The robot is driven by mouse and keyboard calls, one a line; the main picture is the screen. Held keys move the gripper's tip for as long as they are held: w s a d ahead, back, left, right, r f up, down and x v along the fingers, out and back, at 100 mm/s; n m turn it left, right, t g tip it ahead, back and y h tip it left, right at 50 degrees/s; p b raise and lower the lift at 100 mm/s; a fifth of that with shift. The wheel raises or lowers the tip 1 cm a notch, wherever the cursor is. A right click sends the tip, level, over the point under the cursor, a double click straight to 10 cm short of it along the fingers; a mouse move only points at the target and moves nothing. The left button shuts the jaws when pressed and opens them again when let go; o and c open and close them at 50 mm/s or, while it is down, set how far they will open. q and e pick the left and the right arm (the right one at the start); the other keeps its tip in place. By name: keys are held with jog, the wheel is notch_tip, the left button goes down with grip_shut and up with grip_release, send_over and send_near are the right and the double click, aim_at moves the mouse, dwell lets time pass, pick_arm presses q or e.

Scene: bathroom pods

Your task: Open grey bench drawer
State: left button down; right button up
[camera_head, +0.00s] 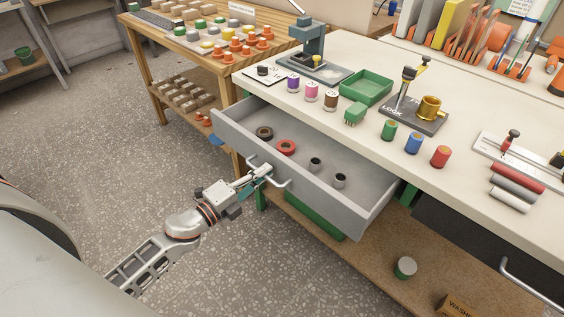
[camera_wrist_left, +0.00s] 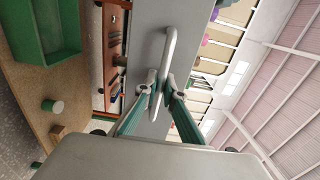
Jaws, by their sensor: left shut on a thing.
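The grey bench drawer (camera_head: 330,192) stands pulled out from under the white bench top in the head view. Its inside is visible, with a dark ring (camera_head: 265,133), a red ring (camera_head: 286,147) and two small dark-topped cylinders (camera_head: 315,164) in it. My left gripper (camera_head: 262,172) is at the drawer front, shut on the drawer's bar handle (camera_head: 280,183). In the left wrist view the gripper's fingers (camera_wrist_left: 160,88) close around the handle (camera_wrist_left: 171,45), in front of the grey drawer face (camera_wrist_left: 195,25). My right gripper is in neither view.
The bench top (camera_head: 470,107) above holds spools, a green tray (camera_head: 367,87) and a lock fixture (camera_head: 420,108). A wooden table (camera_head: 165,65) stands at the back left. A lower shelf (camera_head: 370,255) lies below the drawer. Floor (camera_head: 120,150) left of the drawer is clear.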

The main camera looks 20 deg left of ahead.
pick_arm(q)
jog(key=b+v, duration=0.1)
jog(key=v, duration=1.1)
jog(key=shift+s, duration=0.2)
jog(key=shift+a, duration=0.1)
jog(key=c, duration=2.1)
grip_release()
jog(key=shift+c, duration=0.2)
jog(key=v, duration=1.2)
